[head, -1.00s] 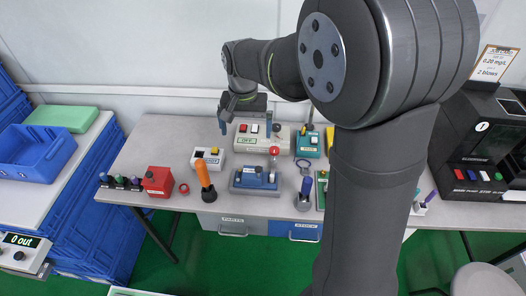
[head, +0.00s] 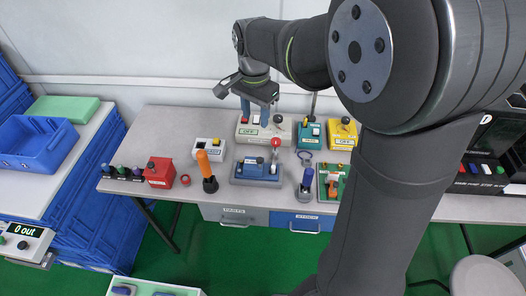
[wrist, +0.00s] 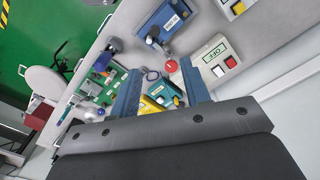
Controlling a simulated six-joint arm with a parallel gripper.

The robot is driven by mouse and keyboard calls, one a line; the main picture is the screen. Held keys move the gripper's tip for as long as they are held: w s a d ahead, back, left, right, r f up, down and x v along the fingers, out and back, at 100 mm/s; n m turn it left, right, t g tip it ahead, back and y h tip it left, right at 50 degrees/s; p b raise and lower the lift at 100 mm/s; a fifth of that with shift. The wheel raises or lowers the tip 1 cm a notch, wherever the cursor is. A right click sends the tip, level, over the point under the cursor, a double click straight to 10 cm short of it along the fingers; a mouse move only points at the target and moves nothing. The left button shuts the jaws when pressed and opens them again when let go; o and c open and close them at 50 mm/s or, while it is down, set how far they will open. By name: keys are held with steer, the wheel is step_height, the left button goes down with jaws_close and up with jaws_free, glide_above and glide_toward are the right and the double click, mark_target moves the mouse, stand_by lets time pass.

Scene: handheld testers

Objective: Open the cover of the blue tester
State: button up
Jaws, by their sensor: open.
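The blue tester (head: 246,181) stands on the grey table, near the middle. My gripper (head: 256,112) is open and empty, behind and above the blue tester, over the back of the table. Its two blue fingers stand apart in the wrist view (wrist: 159,66). They do not touch the tester.
A beige OFF box (head: 245,134) lies behind the tester; teal (head: 310,140) and yellow-topped (head: 342,137) devices stand right of it. A white box (head: 209,150), orange-handled tool (head: 206,164) and red box (head: 159,171) are left. A dark-blue-handled tool (head: 306,180) stands close on the right.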

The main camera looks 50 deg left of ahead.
mark_target(260, 159)
steer(key=f+m, duration=0.1)
steer(key=f, duration=0.4)
steer(key=f+m, duration=0.1)
steer(key=f, duration=0.4)
steer(key=d+f, duration=0.1)
steer(key=f, duration=0.5)
steer(key=shift+w+f+m, duration=0.1)
steer(key=shift+w+m, duration=0.05)
steer(key=shift+m, duration=0.25)
jaws_close()
